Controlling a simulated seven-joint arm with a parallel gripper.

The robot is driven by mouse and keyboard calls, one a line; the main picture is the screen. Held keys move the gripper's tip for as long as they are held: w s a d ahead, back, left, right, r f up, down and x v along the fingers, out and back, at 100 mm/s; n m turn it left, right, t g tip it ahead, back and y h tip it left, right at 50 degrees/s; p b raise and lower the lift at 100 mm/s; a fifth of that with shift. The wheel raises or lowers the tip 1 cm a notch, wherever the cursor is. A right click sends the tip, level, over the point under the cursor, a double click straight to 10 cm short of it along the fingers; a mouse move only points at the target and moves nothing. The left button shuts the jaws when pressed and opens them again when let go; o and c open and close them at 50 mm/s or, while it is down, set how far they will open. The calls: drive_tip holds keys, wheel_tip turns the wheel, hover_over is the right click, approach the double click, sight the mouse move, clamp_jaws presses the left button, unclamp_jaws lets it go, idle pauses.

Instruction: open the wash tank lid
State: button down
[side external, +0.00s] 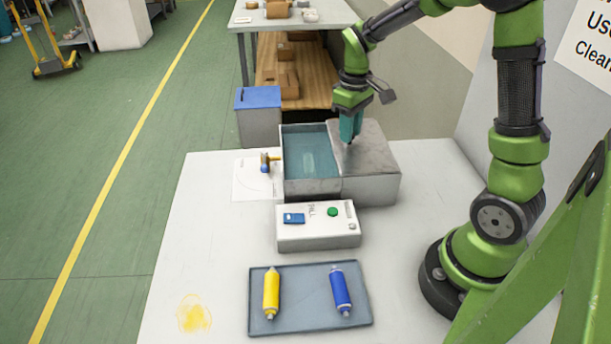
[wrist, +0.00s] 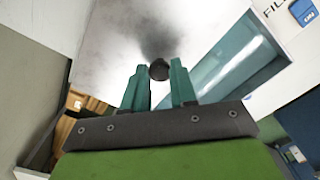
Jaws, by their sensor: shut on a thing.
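The wash tank (side external: 312,187) is a grey metal box on the white table. Its left part is uncovered and shows a teal inside. The grey metal lid (side external: 372,153) lies flat over the right part. My gripper (side external: 349,138) points down at the lid's left part, and its teal fingers are shut on the lid's knob. In the wrist view, the dark round knob (wrist: 159,70) shows between the tips of my gripper (wrist: 160,78), with the bare lid (wrist: 110,45) around it and the teal opening to the right. The fingers hide the knob in the side view.
A white control box (side external: 318,238) with a blue switch and green button stands in front of the tank. A tray (side external: 310,310) holds a yellow bottle (side external: 271,293) and a blue bottle (side external: 340,291). A small handled tool (side external: 266,161) is left of the tank. A yellow stain (side external: 194,313) marks the table.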

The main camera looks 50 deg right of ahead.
drive_tip(key=c, duration=0.9)
unclamp_jaws()
drive_tip(key=shift+r, duration=0.1)
wheel_tip(320, 180, up, 17)
drive_tip(key=s+a+f+m+t+y, duration=0.1)
drive_tip(key=s+a+f+m+t, duration=0.1)
drive_tip(key=s+a, duration=0.4)
drive_tip(key=s+a+f+m+t+y, duration=0.1)
drive_tip(key=s+a+f+m+t, duration=0.1)
drive_tip(key=s+a+t, duration=0.3)
drive_tip(key=a+f, duration=0.1)
drive_tip(key=a, duration=0.2)
drive_tip(key=shift+s+a, duration=0.35)
